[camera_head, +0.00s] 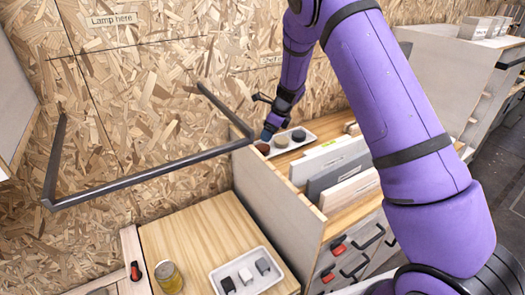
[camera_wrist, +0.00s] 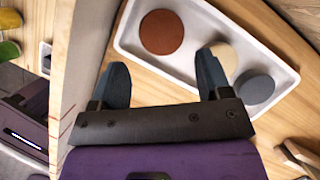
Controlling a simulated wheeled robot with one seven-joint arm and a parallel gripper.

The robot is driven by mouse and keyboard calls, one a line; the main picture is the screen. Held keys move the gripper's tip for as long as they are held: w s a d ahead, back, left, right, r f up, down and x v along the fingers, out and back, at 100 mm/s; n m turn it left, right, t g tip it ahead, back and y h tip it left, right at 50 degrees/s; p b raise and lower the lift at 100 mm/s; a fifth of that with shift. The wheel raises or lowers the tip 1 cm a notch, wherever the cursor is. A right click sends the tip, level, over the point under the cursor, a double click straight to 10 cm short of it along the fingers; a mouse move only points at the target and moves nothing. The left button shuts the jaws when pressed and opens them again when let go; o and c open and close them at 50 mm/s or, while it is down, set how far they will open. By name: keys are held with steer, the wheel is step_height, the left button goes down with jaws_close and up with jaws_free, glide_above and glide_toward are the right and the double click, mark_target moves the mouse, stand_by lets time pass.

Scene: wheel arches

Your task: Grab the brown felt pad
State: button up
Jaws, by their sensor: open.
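The brown felt pad (camera_wrist: 161,32) is a round disc lying in a white tray (camera_wrist: 128,40) in the wrist view. In the head view the pad (camera_head: 262,148) sits at the left end of the tray (camera_head: 305,139), close to my gripper. A cream pad (camera_wrist: 222,62) and a grey pad (camera_wrist: 257,88) lie to its right in the same tray. My gripper (camera_wrist: 166,82) is open and empty. Its fingers are over the tray's near side, with the brown pad just beyond the gap between them. The right finger partly covers the cream pad.
Upright panels (camera_head: 335,170) stand in slots beside the tray on the drawer cabinet. A lower wooden surface holds a second tray (camera_head: 217,280) with small blocks and a jar (camera_head: 168,277). A dark metal frame (camera_head: 150,172) projects from the chipboard wall.

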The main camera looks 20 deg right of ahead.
mark_target(262, 147)
steer(key=x, duration=0.8)
steer(key=shift+d, duration=0.15)
steer(key=c, duration=0.6)
